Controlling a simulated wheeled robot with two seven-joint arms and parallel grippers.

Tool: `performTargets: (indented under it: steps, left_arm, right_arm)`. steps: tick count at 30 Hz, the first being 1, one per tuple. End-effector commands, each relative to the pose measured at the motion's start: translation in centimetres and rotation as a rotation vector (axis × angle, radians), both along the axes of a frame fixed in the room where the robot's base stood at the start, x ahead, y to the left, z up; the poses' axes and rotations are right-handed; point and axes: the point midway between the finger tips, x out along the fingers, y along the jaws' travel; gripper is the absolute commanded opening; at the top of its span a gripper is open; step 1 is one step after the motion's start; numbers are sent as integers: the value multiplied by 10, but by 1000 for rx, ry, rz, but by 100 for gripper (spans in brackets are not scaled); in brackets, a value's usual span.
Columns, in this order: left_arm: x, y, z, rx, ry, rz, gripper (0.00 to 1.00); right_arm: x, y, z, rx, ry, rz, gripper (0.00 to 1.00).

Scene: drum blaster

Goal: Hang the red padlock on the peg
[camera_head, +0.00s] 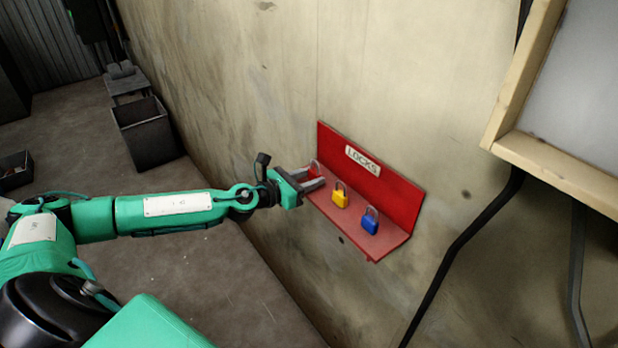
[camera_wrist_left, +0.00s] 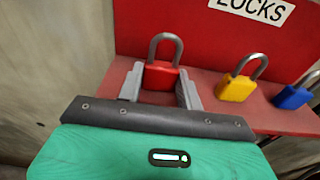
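The red padlock (camera_head: 315,169) stands upright on the red shelf labelled LOCKS (camera_head: 398,240), at its left end. It shows clearly in the left wrist view (camera_wrist_left: 161,77), with its grey shackle up. My left gripper (camera_head: 308,180) reaches in from the left at the shelf. In the left wrist view its two grey fingers (camera_wrist_left: 160,86) are apart, one on each side of the red padlock's body, very close to it. Firm contact cannot be made out. In the head view the gripper partly hides the padlock. No peg can be made out. My right gripper is not in view.
A yellow padlock (camera_head: 340,198) and a blue padlock (camera_head: 370,221) stand on the same shelf, to the right of the red one. The shelf's back plate is against the wall. A wood-framed board (camera_head: 545,160) and black cables are at the right. A dark bin (camera_head: 146,130) stands on the floor.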

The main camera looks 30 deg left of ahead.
Motion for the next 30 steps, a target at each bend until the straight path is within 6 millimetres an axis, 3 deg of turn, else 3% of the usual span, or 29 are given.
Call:
performTargets:
  steps: [14,30]
  left_arm:
    - [-1,1,13,0,0,0,18]
    - [-45,20,8,2,-1,2,18]
  right_arm:
    - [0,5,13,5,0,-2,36]
    - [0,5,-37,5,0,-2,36]
